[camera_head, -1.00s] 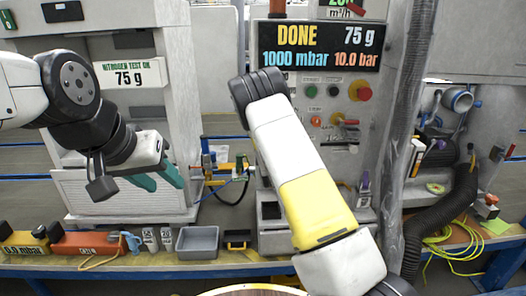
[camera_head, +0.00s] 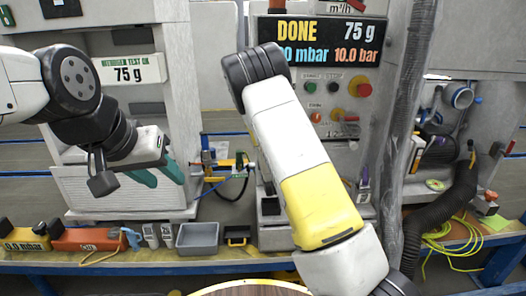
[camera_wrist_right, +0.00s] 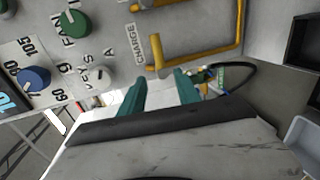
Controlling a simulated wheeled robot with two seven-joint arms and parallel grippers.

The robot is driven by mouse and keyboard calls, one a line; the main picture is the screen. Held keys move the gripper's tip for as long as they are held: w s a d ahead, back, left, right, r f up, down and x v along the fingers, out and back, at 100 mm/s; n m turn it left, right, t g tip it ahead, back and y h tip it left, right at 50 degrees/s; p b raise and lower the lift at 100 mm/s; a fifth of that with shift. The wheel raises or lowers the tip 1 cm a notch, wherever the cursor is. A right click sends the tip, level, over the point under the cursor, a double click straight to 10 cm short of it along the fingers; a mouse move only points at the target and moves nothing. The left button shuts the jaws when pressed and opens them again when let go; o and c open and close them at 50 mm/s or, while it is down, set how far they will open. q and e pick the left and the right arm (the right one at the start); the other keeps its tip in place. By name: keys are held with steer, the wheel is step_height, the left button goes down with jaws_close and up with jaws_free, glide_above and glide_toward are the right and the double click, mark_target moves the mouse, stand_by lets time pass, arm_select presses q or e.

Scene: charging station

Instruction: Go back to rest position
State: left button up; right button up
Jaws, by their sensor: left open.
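My left gripper (camera_head: 157,175) hangs at the left of the head view, in front of the pale cabinet with the "75 g" sign. Its teal fingers are apart, with nothing visible between them. My right arm crosses the middle of the head view, and its gripper is hidden there. In the right wrist view, the two teal fingers of my right gripper (camera_wrist_right: 160,82) stand apart and empty, in front of a panel (camera_wrist_right: 112,38) with knobs and a "CHARGE" label. Whether they touch anything there is unclear.
The charging station display (camera_head: 325,42) reads "DONE" and "75 g". A blue-edged bench (camera_head: 130,265) runs along the front, with a grey tray (camera_head: 198,238) and an orange device (camera_head: 88,239). A thick dark hose (camera_head: 455,205) and yellow cable (camera_head: 450,243) lie at right.

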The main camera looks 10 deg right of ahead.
steer(key=s+d+r+m+g+y, duration=0.2)
steer(key=s+r+m+g, duration=0.4)
steer(key=s+r+m, duration=0.75)
steer(key=s+r+m+g, duration=0.1)
steer(key=s+r+m, duration=0.1)
steer(key=s, duration=1.1)
steer(key=s+d+r+m+g, duration=0.1)
steer(key=s+r, duration=0.3)
steer(key=s, duration=1)
steer(key=shift+s+d+r+m+g, duration=0.15)
steer(key=shift+s+r+m+g, duration=0.15)
steer(key=shift+g, duration=0.5)
